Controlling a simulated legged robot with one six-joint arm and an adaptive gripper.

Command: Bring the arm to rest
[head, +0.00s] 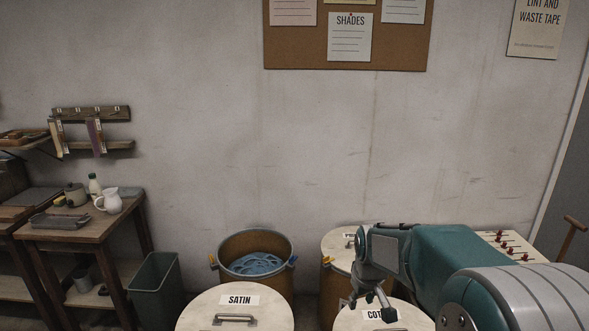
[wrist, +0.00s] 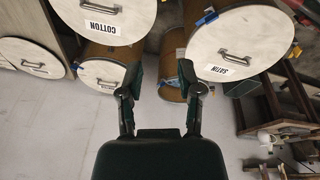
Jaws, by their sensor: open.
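My arm reaches in from the right in the head view. My gripper (head: 370,297) hangs over the lid marked COTTON and hides part of its label. In the wrist view my gripper (wrist: 157,80) has its two fingers spread apart with nothing between them. Beyond the fingers lie the COTTON lid (wrist: 128,22) at upper left and the SATIN lid (wrist: 262,38) at upper right. In the head view the SATIN lid (head: 205,313) is at the bottom centre, left of my gripper.
An open drum (head: 218,258) holding blue tape stands behind the SATIN lid. Another lidded drum (head: 338,241) stands behind my gripper. A grey-green bin (head: 155,287) and a wooden table (head: 85,232) with a jug are at left. Bare floor (wrist: 45,125) shows in the wrist view.

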